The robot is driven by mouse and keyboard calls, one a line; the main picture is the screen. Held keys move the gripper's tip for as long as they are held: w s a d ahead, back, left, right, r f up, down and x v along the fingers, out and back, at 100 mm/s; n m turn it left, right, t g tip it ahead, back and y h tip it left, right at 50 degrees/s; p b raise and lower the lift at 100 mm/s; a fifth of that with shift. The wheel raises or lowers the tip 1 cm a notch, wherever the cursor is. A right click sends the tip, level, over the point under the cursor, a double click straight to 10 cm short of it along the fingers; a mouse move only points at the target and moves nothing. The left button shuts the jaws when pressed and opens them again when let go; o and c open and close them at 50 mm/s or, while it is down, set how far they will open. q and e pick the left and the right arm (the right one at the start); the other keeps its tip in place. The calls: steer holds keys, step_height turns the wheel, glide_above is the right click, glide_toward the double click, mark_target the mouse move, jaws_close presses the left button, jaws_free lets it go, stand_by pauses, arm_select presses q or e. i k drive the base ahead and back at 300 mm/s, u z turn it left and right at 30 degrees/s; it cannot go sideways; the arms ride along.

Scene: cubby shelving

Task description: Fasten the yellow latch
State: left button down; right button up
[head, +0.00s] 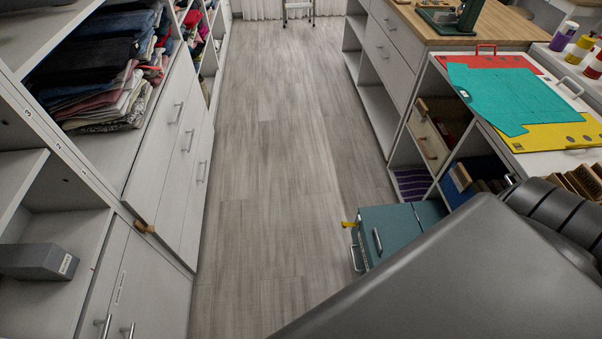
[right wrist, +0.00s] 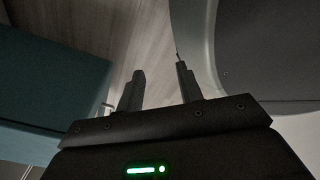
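The yellow latch (head: 350,224) is a small yellow piece at the upper left edge of a teal cabinet (head: 388,231), right of the aisle in the head view. I cannot tell its exact position relative to its catch. The teal cabinet has metal handles and is partly hidden behind my arm. In the right wrist view my right gripper (right wrist: 160,70) is open with nothing between its fingers. The teal surface (right wrist: 45,85) lies to its left, with a small metal handle (right wrist: 107,107) near the left finger. The latch is not visible there. My left gripper is not in view.
The grey wood floor (head: 275,150) of the aisle is clear. A white cabinet with folded clothes (head: 100,85) lines the left side, with a small brown wooden latch (head: 145,228). On the right, a cubby unit holds teal (head: 515,95) and yellow (head: 560,135) sheets on top.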

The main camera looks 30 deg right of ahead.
mark_target(344, 224)
steer(key=u, duration=0.25)
steer(key=k, duration=1.1)
steer(key=z, duration=1.55)
